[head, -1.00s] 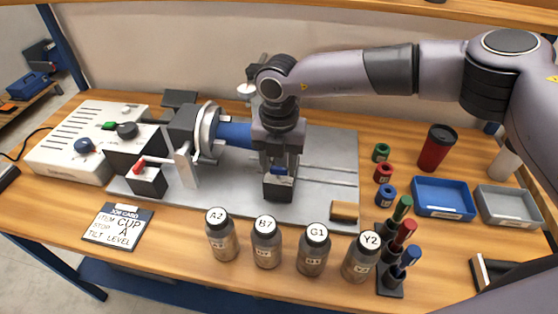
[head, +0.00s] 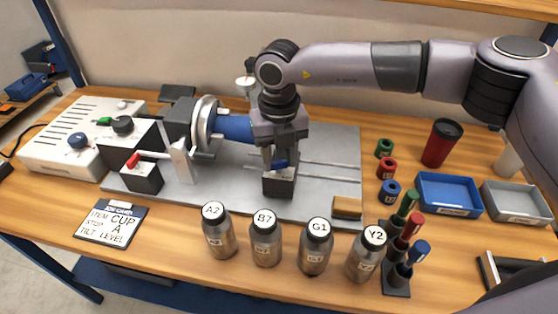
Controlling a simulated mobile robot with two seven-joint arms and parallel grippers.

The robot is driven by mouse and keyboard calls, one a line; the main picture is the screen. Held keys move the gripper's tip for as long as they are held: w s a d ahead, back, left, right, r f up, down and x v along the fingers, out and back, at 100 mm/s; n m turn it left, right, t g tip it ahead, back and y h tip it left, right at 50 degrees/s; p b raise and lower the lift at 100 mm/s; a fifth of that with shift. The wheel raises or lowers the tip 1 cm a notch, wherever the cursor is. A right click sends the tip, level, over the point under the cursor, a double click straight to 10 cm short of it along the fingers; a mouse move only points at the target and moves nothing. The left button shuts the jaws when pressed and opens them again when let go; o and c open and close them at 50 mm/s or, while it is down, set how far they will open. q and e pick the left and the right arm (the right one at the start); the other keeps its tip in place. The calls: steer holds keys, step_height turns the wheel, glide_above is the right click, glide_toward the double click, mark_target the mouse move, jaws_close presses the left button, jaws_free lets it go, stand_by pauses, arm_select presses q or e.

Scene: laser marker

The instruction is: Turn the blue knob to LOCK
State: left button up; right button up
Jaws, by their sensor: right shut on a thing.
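The blue knob (head: 281,164) sits on top of a small black block (head: 279,183) on the grey metal plate, right of the chuck. My right gripper (head: 279,161) comes down on it from above and is shut on it. The gripper hides part of the knob, and I cannot read any LOCK mark on the block. My left gripper is not in view.
The chuck (head: 207,125) holds a blue cylinder (head: 235,129) beside my gripper. Several bottles (head: 265,240) line the front; a pen holder (head: 397,280) stands to their right.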

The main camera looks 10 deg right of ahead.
steer(key=n+b, duration=0.2)
steer(key=n, duration=0.1)
steer(key=shift+n, duration=0.4)
steer(key=n+b, duration=0.1)
steer(key=n, duration=0.2)
steer(key=shift+n, duration=0.3)
steer(key=n+b, duration=0.1)
steer(key=n, duration=0.2)
steer(key=shift+r+n+b, duration=0.1)
steer(key=shift+n+b, duration=0.4)
steer(key=shift+n, duration=0.7)
steer(key=o, duration=1.1)
steer(key=shift+c, duration=0.2)
